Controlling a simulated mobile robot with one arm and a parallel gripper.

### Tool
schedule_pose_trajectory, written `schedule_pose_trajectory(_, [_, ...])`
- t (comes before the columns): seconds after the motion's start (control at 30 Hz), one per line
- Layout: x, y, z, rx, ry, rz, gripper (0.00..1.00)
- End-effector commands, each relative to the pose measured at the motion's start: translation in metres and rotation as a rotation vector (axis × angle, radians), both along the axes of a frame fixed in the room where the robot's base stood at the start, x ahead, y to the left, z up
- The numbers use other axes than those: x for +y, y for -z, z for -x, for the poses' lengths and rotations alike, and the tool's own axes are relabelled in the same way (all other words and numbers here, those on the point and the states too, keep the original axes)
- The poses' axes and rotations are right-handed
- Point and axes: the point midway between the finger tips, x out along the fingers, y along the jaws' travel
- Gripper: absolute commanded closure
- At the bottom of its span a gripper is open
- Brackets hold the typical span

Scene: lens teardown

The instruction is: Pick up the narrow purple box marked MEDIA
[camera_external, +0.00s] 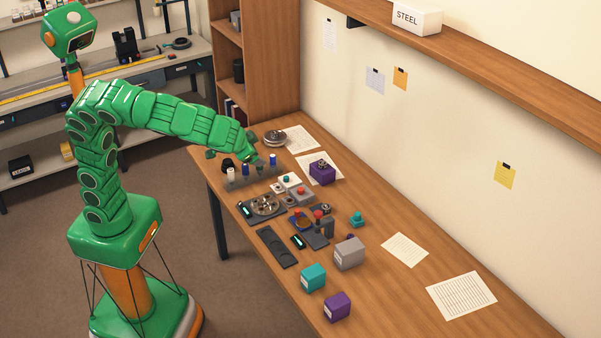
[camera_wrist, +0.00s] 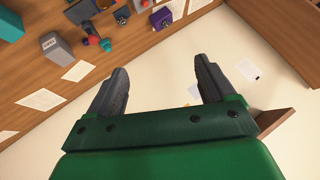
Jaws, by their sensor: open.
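Two purple boxes are on the table, and I cannot read a label on either. One purple box (camera_external: 337,307) stands at the near end of the table, beside a teal box. The other purple box (camera_external: 321,174) stands farther back, partly on a paper sheet, with a small dark item on top. This back box seems to be the one in the wrist view (camera_wrist: 161,19), beyond my fingers. My gripper (camera_external: 257,162) is over the far part of the table, apart from both boxes. In the wrist view my gripper (camera_wrist: 160,72) is open and empty.
A teal box (camera_external: 313,278) and a grey box (camera_external: 348,253) stand close to the near purple box. Small bottles (camera_external: 245,169), a round metal part (camera_external: 264,205) and dark trays (camera_external: 278,247) crowd the middle. The right side holds flat papers (camera_external: 461,296). A shelf (camera_external: 470,70) runs along the wall.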

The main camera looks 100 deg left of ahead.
Motion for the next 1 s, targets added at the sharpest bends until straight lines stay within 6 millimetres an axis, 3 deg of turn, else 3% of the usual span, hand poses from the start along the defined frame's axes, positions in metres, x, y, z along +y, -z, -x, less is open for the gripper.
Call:
schedule_pose_trajectory(0.03, [-0.005,0.001,-0.017,-0.023,0.002,-0.020,0.17])
schedule_pose_trajectory(0.37, [-0.048,0.008,-0.109,-0.204,0.022,-0.121,0.17])
schedule_pose_trajectory(0.6, [-0.095,0.024,-0.171,-0.343,0.064,-0.151,0.17])
schedule_pose_trajectory(0.8, [-0.143,0.042,-0.216,-0.460,0.108,-0.145,0.17])
schedule_pose_trajectory(1.0, [-0.188,0.061,-0.248,-0.560,0.146,-0.117,0.17])
